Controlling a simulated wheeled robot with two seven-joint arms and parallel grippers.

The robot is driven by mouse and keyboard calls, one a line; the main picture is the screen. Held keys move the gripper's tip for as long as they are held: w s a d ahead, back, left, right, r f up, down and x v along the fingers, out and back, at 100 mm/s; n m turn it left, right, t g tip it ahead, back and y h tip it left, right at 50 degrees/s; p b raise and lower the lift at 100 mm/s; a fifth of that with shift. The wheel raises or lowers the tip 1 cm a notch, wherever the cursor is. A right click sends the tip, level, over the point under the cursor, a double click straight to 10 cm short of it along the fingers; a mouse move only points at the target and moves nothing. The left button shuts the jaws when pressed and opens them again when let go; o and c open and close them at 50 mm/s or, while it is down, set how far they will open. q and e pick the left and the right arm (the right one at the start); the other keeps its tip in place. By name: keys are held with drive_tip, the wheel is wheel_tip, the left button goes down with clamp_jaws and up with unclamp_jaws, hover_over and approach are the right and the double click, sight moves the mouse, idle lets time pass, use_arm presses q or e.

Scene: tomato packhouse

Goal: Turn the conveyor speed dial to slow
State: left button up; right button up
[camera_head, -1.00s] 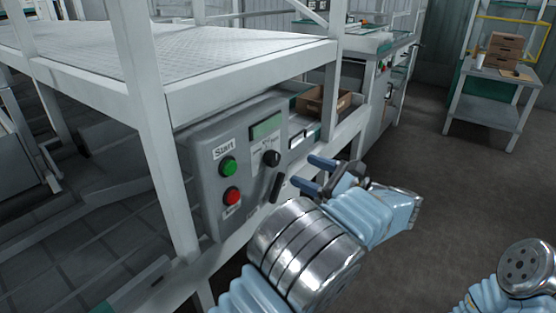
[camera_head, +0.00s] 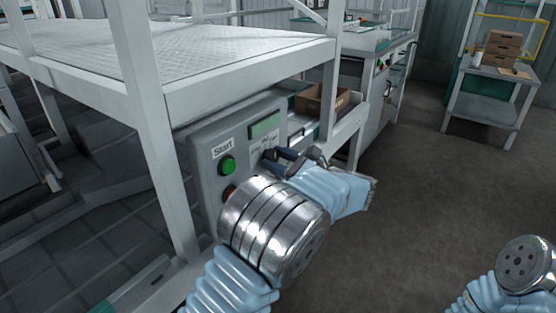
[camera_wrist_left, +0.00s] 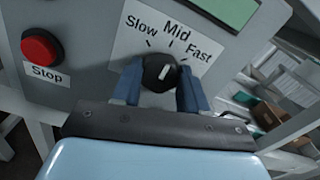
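The black speed dial (camera_wrist_left: 160,72) sits on the grey control panel below the labels Slow, Mid and Fast. Its white mark leans up and right, toward the Mid and Fast side. My left gripper (camera_head: 283,160) is at the panel, with one dark blue finger on each side of the dial. In the left wrist view the gripper (camera_wrist_left: 159,84) is open around the dial; I cannot tell whether the fingers touch it. In the head view the gripper hides the dial. My right gripper is out of view; only part of that arm shows at bottom right.
The control panel (camera_head: 208,181) also carries a green Start button (camera_head: 228,166), a red Stop button (camera_wrist_left: 41,48) and a green display (camera_head: 265,125). White frame posts stand beside it. A cardboard box (camera_head: 318,101) lies behind it. Open floor lies to the right.

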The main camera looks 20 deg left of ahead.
use_arm(q)
drive_tip(key=c, duration=0.5)
drive_tip(key=shift+n, duration=0.3)
drive_tip(key=n+b, duration=0.2)
drive_tip(key=n, duration=0.2)
drive_tip(key=shift+f+b, duration=0.2)
drive_tip(key=shift+b, duration=0.2)
drive_tip(key=n+b, duration=0.3)
drive_tip(key=n, duration=0.2)
drive_tip(key=shift+r+n, duration=0.1)
drive_tip(key=shift+n, duration=0.2)
drive_tip(key=o, duration=1.1)
drive_tip(key=shift+c, duration=0.2)
